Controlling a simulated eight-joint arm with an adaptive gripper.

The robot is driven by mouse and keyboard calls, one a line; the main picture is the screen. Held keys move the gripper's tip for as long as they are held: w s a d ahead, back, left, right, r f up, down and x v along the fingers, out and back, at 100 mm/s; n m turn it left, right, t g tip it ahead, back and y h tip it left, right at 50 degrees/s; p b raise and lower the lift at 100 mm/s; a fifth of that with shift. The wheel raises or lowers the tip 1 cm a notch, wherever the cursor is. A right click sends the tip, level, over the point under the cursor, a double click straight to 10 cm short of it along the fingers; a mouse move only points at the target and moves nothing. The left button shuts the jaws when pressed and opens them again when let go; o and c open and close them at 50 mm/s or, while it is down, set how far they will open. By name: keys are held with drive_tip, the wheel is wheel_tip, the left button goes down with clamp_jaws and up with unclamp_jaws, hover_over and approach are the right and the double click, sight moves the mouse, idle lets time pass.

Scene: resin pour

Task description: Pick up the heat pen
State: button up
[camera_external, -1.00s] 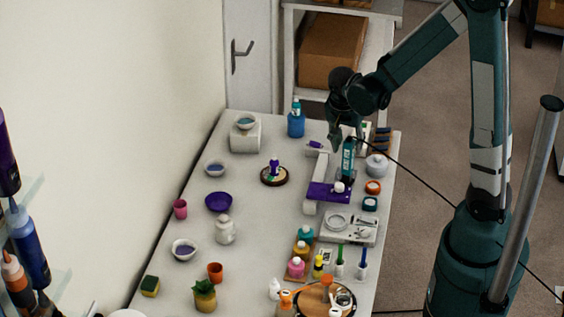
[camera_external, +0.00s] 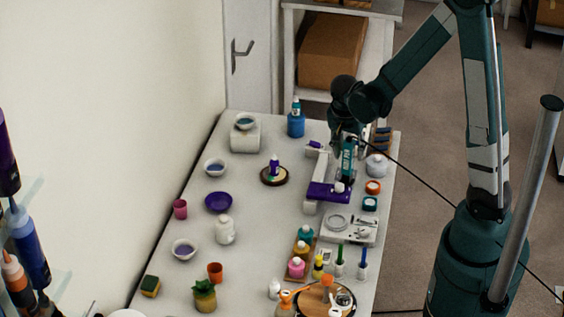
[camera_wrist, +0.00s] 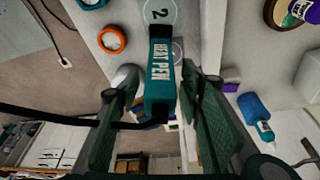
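The heat pen (camera_external: 347,160) stands upright near the right edge of the table, a teal body with white lettering and a black cord. In the wrist view the heat pen (camera_wrist: 160,80) reads "HEAT PEN" and lies between the two fingers of my gripper (camera_wrist: 160,115). The fingers are spread, with visible gaps on both sides of the pen. In the external view my gripper (camera_external: 347,137) is right over the pen's top, and its fingertips are partly hidden.
A purple-and-white stand (camera_external: 328,191) is beside the pen. A white jar (camera_external: 377,166) and an orange ring (camera_external: 373,187) are close on the right. A blue bottle (camera_external: 296,121) stands at the back. The cord (camera_external: 410,180) runs off right.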

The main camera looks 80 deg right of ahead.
drive_tip(key=shift+x, duration=1.1)
drive_tip(key=c, duration=1.1)
